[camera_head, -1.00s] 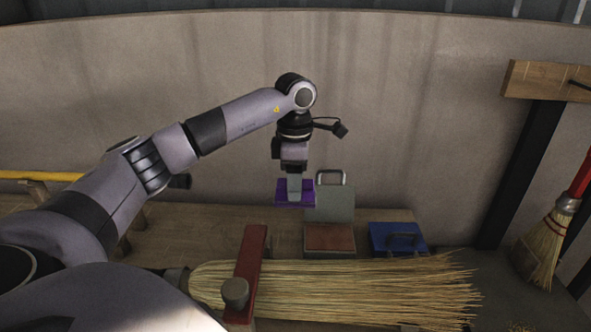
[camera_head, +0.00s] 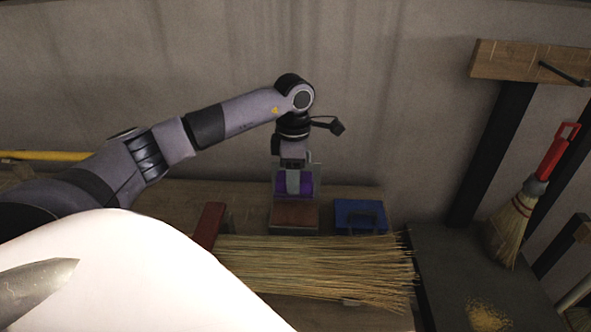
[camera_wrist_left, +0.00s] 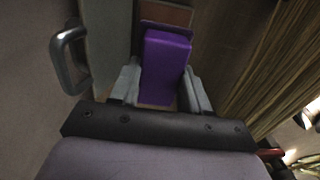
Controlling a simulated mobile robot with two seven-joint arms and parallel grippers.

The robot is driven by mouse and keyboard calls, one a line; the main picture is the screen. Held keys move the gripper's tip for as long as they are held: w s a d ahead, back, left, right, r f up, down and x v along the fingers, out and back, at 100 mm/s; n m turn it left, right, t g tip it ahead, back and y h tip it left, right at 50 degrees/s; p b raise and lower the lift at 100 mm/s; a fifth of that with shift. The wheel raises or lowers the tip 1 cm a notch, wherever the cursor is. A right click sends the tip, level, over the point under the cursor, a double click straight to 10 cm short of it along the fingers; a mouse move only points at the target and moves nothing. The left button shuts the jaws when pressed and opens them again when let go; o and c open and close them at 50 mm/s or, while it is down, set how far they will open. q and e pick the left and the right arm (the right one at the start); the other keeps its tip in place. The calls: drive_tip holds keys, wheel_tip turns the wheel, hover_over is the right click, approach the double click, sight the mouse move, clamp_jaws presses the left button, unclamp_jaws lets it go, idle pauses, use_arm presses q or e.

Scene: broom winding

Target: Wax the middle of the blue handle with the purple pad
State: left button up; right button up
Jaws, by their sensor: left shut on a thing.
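My left gripper (camera_head: 293,190) is shut on the purple pad (camera_head: 308,187). The pad is just above or on the reddish-brown block (camera_head: 295,215) in the open grey tin; whether they touch I cannot tell. In the left wrist view the purple pad (camera_wrist_left: 165,65) sits between the two grey fingers, its far end by the tin's reddish-brown block (camera_wrist_left: 166,14). A broom's straw head (camera_head: 320,270) lies on the bench, pointing right. I do not see a blue handle; the near left is covered by a large pale shape. My right gripper is not in view.
A red bar (camera_head: 208,225) stands at the straw's left end. A yellow pole (camera_head: 45,156) lies at the left. A red-handled hand broom (camera_head: 515,225) hangs at the right.

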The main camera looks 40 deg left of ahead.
use_arm(q)
drive_tip(key=shift+f+b, duration=2.35)
drive_tip(key=shift+f, duration=0.7)
drive_tip(key=shift+f+b, duration=0.3)
drive_tip(key=shift+f, duration=0.25)
drive_tip(key=shift+r+p, duration=2.7)
drive_tip(key=shift+r, duration=0.9)
